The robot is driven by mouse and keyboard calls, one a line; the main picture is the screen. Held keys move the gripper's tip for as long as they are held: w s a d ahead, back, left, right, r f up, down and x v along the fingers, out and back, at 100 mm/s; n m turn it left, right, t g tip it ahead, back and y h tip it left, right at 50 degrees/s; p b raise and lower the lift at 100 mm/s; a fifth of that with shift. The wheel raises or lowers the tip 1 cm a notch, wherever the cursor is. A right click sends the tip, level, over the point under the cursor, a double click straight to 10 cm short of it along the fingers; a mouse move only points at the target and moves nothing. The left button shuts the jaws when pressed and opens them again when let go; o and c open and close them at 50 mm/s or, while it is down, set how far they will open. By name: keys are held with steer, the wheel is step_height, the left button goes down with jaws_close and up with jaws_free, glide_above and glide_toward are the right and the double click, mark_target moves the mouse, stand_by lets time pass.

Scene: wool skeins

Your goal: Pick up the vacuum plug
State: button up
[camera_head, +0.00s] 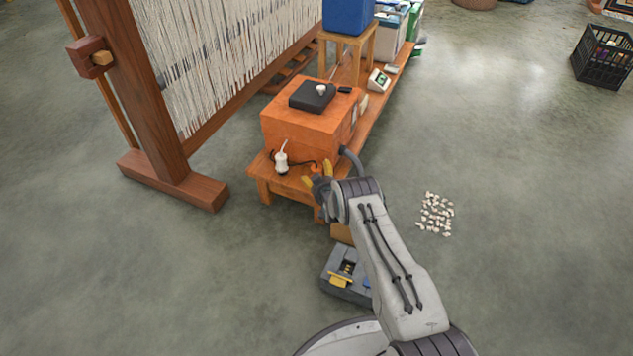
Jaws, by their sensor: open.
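My gripper (318,175) is open, with its yellow fingertips spread over the front end of a low wooden bench (262,168), beside an orange box (300,132). A small white item (281,163) with a thin upright part stands on the bench, left of my gripper and apart from it. A thin dark cord (300,164) runs from near this white item toward my fingers. The vacuum plug is too small to make out for sure; the spot between my fingers is partly hidden by my gripper.
A black case (312,96) with a white knob lies on the orange box. A wooden loom (160,110) stands left. A grey toolbox (345,275) sits on the floor beside my arm. Small white pieces (435,214) lie on the floor at right. A black crate (603,55) stands far right.

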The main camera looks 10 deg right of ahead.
steer(key=shift+b+x, duration=1.25)
steer(key=shift+b, duration=0.45)
steer(key=shift+w+b, duration=0.35)
steer(key=shift+b, duration=0.2)
steer(key=shift+c, duration=0.3)
steer(key=c, duration=1.1)
steer(key=shift+c, duration=0.2)
steer(key=shift+r, duration=0.1)
